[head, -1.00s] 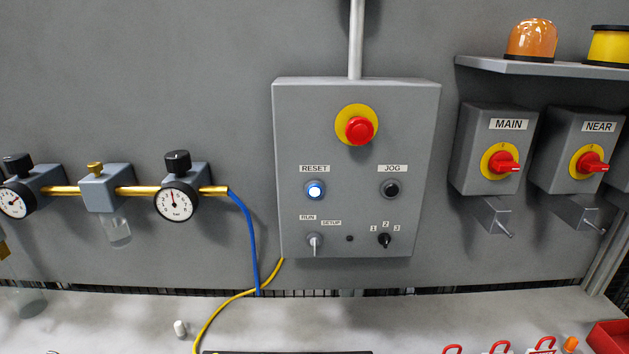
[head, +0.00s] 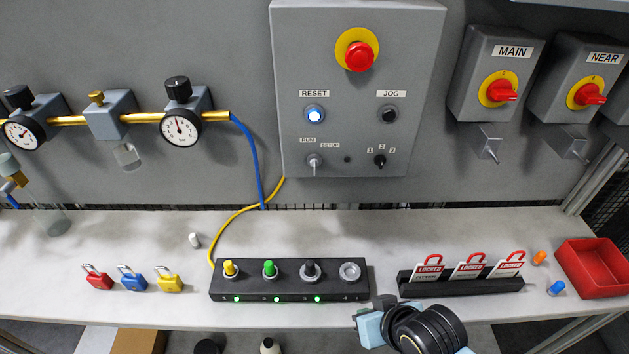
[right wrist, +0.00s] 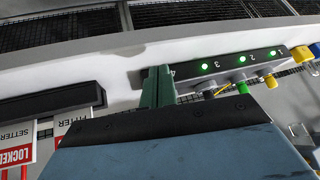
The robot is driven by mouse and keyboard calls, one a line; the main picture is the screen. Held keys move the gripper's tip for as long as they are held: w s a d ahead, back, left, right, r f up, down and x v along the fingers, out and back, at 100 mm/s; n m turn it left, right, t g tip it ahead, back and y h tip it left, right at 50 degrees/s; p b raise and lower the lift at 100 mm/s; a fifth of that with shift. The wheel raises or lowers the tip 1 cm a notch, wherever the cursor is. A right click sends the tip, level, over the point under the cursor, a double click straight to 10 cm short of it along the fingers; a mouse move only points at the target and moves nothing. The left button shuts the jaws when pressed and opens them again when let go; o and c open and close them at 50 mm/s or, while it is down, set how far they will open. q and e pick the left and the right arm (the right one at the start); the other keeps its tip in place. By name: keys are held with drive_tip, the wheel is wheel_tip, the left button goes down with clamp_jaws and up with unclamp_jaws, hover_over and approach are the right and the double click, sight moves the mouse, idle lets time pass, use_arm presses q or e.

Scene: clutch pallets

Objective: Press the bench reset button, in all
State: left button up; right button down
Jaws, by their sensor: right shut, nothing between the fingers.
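The bench reset button (head: 314,115) is lit blue-white under the RESET label. It is on the grey control box (head: 431,90) on the wall, beside the black JOG button (head: 389,115). My right gripper (head: 384,301) is low at the bench's front edge, well below and apart from the reset button. In the right wrist view its fingers (right wrist: 157,86) are together with nothing between them. The reset button does not show in the right wrist view. My left gripper is in neither view.
A black fixture bar (head: 290,287) with several green lights lies left of my right gripper. A black tag rack (head: 460,288) and red bin (head: 597,267) are to the right. Padlocks (head: 133,279) lie left. A red emergency button (head: 358,55) sits above reset.

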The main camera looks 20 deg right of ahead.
sight(314, 115)
drive_tip(key=w+a+r+m+t+y, duration=0.25)
drive_tip(key=w+r+t, duration=0.2)
drive_tip(key=r, duration=0.25)
drive_tip(key=w+a+r+m+t+y, duration=0.1)
drive_tip(key=w+a+r+m+t, duration=0.25)
drive_tip(key=w+r, duration=0.3)
wheel_tip(314, 115, up, 16)
drive_tip(key=m+t+y, duration=0.2)
drive_tip(key=m+t, duration=0.4)
drive_tip(key=t, duration=0.2)
drive_tip(key=shift+s+a+m+y+p, duration=0.15)
drive_tip(key=shift+a+m+y+p, duration=0.1)
drive_tip(key=shift+m+y+p, duration=0.15)
drive_tip(key=w+d+b, duration=0.2)
drive_tip(key=w, duration=0.6)
drive_tip(key=shift+w+d, duration=0.25)
